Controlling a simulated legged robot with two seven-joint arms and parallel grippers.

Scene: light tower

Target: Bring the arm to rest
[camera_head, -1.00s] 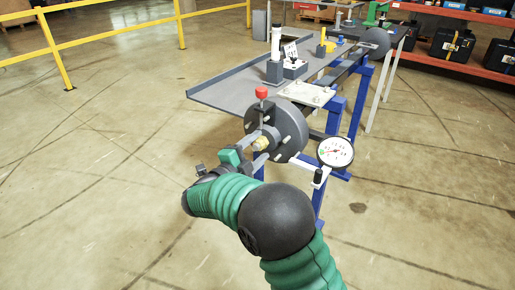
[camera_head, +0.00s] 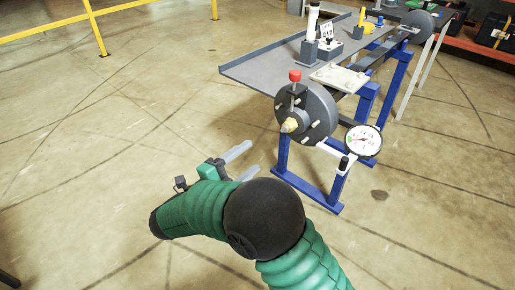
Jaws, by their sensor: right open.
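My right arm, with green ribbed sleeves and a black round joint, comes in from the bottom of the head view. Its right gripper (camera_head: 241,161) is open, with two light grey fingers apart and nothing between them. The gripper is left of and below the dark round flange (camera_head: 318,112) on the end of the bench, clear of it. The flange has pale studs, a brass fitting (camera_head: 290,126) at its centre and a red-knobbed valve (camera_head: 295,77) on top. My left gripper is not in view.
A dial gauge (camera_head: 363,141) sticks out right of the flange. The grey bench top (camera_head: 262,68) on blue legs (camera_head: 311,189) carries a white cylinder (camera_head: 313,20) and small fixtures. A yellow railing (camera_head: 96,28) stands at upper left. The floor at left is open.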

